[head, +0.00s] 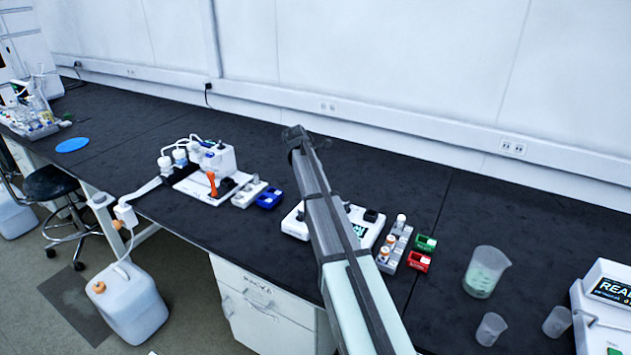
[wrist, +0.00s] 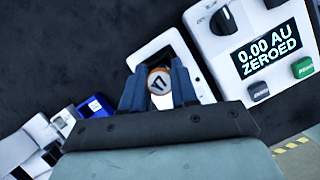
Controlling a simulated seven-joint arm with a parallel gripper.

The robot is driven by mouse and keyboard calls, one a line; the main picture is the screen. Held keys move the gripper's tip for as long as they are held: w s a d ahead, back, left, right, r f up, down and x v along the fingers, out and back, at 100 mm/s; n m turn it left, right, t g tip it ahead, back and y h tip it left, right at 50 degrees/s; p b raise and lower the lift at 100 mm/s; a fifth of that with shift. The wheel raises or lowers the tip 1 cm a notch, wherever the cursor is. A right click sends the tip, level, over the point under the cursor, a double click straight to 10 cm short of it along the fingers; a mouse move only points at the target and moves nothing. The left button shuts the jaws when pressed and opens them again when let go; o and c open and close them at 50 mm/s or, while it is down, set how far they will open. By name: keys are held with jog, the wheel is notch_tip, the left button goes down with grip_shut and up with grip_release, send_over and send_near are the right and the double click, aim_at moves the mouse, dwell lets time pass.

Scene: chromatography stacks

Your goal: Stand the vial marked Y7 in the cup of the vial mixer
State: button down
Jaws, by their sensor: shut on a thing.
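My gripper (wrist: 159,92) is shut on a vial (wrist: 158,80), gripping it between two dark blue fingers. Its cap end faces the wrist camera, white with an orange rim and a dark mark that ends in a 7; I cannot read the first character surely.
A white instrument (wrist: 226,35) reads "0.00 AU ZEROED"; it shows partly behind my arm in the head view (head: 295,222). Right of it stand a vial rack (head: 388,264), green (head: 426,243) and red (head: 419,262) blocks and a beaker (head: 485,271). A blue block (head: 268,199) lies left.

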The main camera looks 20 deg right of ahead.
jog(key=shift+f, duration=1.35)
dwell(0.5)
jog(key=c, duration=0.8)
grip_release()
jog(key=shift+r, duration=0.1)
jog(key=shift+r, duration=3.9)
